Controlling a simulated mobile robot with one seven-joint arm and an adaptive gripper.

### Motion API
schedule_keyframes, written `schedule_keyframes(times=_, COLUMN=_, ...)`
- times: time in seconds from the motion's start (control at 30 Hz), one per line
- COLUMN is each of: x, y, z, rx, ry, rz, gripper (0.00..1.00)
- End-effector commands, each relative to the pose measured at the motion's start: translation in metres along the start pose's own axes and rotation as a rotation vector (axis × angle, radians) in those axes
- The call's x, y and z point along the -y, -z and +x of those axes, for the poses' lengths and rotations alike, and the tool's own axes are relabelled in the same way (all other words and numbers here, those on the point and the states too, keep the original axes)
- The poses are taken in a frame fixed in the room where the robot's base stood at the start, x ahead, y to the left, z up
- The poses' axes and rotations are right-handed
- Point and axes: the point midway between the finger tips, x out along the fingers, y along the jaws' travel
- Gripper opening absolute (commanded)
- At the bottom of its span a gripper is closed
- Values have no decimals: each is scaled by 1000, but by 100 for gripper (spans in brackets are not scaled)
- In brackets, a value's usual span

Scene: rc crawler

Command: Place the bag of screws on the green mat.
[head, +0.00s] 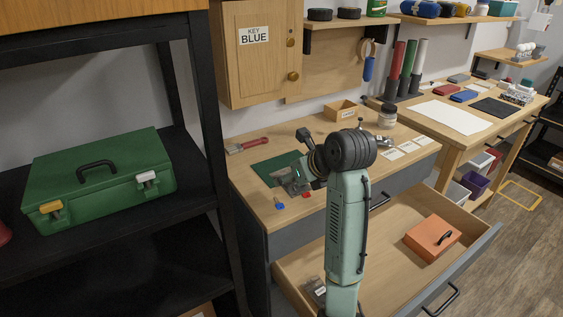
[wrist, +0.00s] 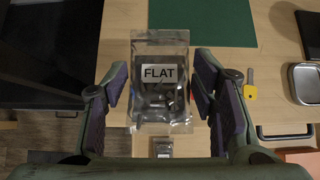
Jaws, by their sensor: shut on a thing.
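The bag of screws (wrist: 160,95) is a clear, silvery pouch of dark contents with a white label reading "FLAT". In the wrist view it is between the fingers of my gripper (wrist: 162,85), which is shut on it. The green mat (wrist: 203,22) lies flat on the wooden desk, just beyond the bag's top edge in that view. In the head view my gripper (head: 296,183) is over the desk beside the green mat (head: 272,168), whose right part is hidden behind it. The bag is hard to make out there.
An open drawer (head: 380,250) below the desk holds an orange box (head: 432,237) and another small bag (head: 316,290), also in the wrist view (wrist: 163,147). A red-handled brush (head: 248,145), a blue-ended item (head: 279,205) and a wooden box (head: 340,110) are on the desk.

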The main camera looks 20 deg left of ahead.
Motion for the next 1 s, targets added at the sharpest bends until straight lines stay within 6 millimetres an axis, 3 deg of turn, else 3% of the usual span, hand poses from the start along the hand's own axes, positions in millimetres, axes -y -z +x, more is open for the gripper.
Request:
schedule_keyframes(times=0.7, x=62, y=-78, z=92, rx=-2, ry=-3, rz=-1, gripper=25)
schedule_keyframes(times=1.0, x=72, y=-87, z=110, rx=-2, ry=-2, rz=0, gripper=25)
